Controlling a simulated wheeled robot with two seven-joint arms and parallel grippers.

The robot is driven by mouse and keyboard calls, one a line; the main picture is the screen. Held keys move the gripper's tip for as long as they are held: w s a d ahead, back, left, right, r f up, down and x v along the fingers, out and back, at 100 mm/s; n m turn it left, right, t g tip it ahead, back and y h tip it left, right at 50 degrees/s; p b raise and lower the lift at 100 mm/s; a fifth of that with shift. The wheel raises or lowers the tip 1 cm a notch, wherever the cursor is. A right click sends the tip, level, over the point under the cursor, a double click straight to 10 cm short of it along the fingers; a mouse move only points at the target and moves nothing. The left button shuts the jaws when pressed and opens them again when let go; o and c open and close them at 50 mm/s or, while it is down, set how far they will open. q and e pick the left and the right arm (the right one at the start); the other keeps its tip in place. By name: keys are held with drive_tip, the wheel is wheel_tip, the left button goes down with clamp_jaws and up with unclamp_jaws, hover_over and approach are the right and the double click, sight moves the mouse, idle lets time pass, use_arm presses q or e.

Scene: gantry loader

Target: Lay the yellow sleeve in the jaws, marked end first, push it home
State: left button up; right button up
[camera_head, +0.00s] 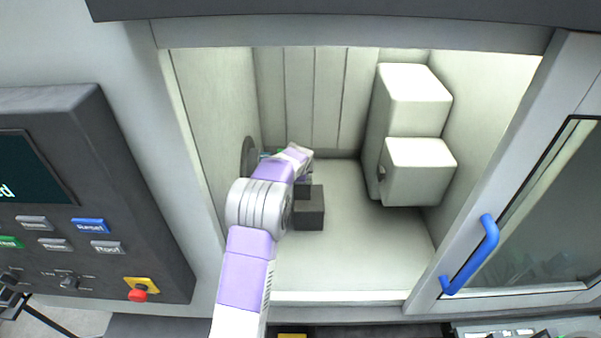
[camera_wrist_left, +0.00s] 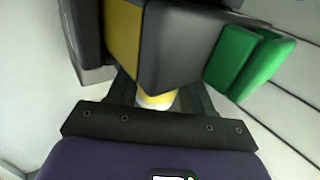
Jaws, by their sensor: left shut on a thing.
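My left arm reaches into the machine's chamber in the head view, its hand close to the dark round chuck (camera_head: 249,157) on the left wall. My left gripper (camera_wrist_left: 160,98) is shut on the yellow sleeve (camera_wrist_left: 156,101). Only a short yellow and whitish piece of the sleeve shows between the fingers. The chuck jaws fill the space just ahead of it: a dark grey jaw with a yellow side (camera_wrist_left: 175,45) and a green-sided one (camera_wrist_left: 245,60). The jaws hide the sleeve's far end, so I cannot tell how deep it sits or where its mark is. My right gripper is not in view.
A dark box-shaped block (camera_head: 309,207) shows beside my wrist. Pale housing blocks (camera_head: 418,170) stand at the chamber's right. The door with a blue handle (camera_head: 472,258) is slid to the right. A control panel (camera_head: 80,200) is on the left. The chamber's front floor is clear.

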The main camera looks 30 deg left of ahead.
use_arm(q)
drive_tip(key=shift+s+a, duration=0.35)
drive_tip(key=shift+a, duration=0.3)
drive_tip(key=o, duration=1.4)
drive_tip(key=shift+f, duration=0.1)
